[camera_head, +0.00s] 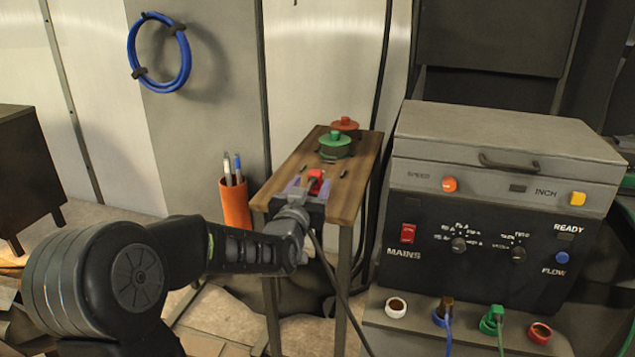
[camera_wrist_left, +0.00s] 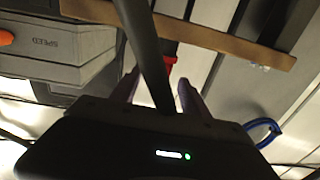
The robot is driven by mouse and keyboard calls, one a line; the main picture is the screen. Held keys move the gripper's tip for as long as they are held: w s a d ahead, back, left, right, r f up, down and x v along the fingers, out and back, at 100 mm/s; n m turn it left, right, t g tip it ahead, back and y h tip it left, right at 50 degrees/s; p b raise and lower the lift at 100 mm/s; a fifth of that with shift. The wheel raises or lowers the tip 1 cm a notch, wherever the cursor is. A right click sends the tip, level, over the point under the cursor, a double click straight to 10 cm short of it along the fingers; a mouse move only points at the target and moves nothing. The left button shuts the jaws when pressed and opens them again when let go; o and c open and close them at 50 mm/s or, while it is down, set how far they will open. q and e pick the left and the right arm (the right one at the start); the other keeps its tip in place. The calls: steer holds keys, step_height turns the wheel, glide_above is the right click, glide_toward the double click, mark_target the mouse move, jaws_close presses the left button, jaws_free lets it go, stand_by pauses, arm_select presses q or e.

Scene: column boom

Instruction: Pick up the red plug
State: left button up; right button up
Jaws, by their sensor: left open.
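The red plug (camera_head: 316,175) is at the near edge of the small wooden table. My left gripper (camera_head: 305,186) is open at that edge, with its purple-grey fingers around or just short of the plug. In the left wrist view, the red plug (camera_wrist_left: 171,52) shows between and beyond the two fingertips of the left gripper (camera_wrist_left: 159,82). A thick dark cable crosses in front and hides part of the plug. I cannot tell whether the fingers touch it. My right gripper is not in view.
The wooden table (camera_head: 352,187) bears a green round knobbed piece (camera_head: 335,146) and a red one (camera_head: 345,124) behind it. An orange pen cup (camera_head: 235,204) is left of the table. A grey control box (camera_head: 480,235) with sockets below stands at the right. A blue cable coil (camera_head: 186,62) hangs behind.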

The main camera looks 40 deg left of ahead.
mark_target(318, 171)
arm_select(q)
steer(key=shift+s, duration=0.15)
steer(key=shift+x, duration=1.35)
steer(key=x, duration=0.5)
steer(key=shift+c, duration=0.3)
jaws_close()
